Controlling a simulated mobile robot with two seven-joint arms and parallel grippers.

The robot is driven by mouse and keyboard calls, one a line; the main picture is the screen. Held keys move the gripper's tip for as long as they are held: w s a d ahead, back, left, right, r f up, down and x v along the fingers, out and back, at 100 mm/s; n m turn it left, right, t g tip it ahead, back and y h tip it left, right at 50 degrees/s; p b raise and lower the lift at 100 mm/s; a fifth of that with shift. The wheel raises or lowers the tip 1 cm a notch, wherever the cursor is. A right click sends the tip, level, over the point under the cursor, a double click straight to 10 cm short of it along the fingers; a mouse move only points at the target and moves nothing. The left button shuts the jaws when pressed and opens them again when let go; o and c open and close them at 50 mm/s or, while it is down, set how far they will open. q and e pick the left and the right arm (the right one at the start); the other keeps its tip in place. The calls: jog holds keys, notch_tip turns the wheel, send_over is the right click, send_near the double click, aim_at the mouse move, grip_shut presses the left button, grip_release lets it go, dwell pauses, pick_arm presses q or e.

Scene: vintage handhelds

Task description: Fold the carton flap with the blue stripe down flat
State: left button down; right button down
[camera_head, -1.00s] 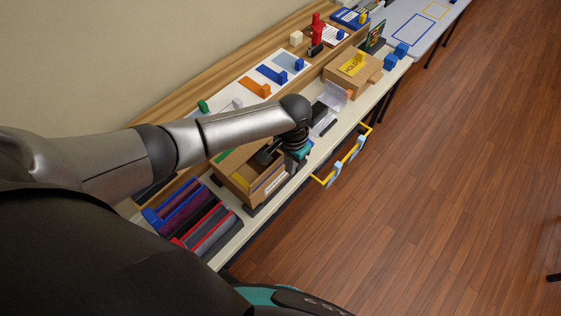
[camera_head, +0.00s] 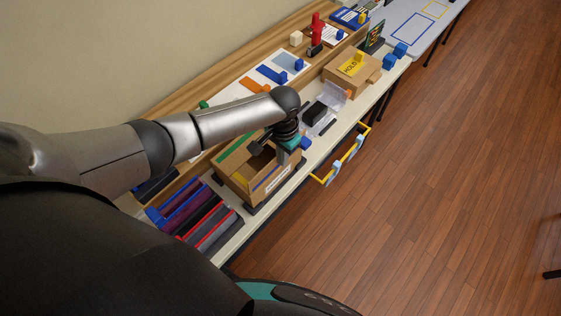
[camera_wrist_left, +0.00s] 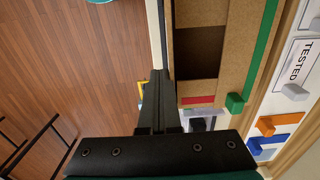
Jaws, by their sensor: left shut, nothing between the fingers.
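The open brown carton (camera_head: 236,188) stands on the bench, with a white label on its front. The flap with the blue stripe (camera_head: 266,178) is at the carton's front long side; its exact angle is hard to tell. The green-striped flap (camera_head: 235,147) lies outward at the back, also in the left wrist view (camera_wrist_left: 262,45). A yellow mark (camera_head: 239,178) shows at the left end, and a red-striped flap (camera_wrist_left: 197,100) in the wrist view. My left gripper (camera_head: 290,158) is shut and empty, pointing down at the carton's right front. Its fingers (camera_wrist_left: 158,78) hide part of the front edge.
Red and blue-edged cases (camera_head: 195,222) stand left of the carton. A black block (camera_head: 315,113) and a blue block (camera_head: 305,143) are to its right. A closed carton marked HOLD (camera_head: 340,80) is farther back. A yellow rail (camera_head: 345,160) juts from the bench front.

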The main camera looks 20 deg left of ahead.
pick_arm(q)
jog(key=shift+a+r, duration=0.1)
jog(key=shift+a, duration=0.15)
jog(key=shift+w, duration=0.1)
jog(key=shift+w+a, duration=0.2)
jog(key=shift+a, duration=0.5)
jog(key=shift+w+a, duration=0.2)
jog(key=shift+a, duration=0.3)
jog(key=shift+w+a+f, duration=0.2)
jog(key=shift+w+a, duration=0.05)
jog(key=shift+a, duration=0.3)
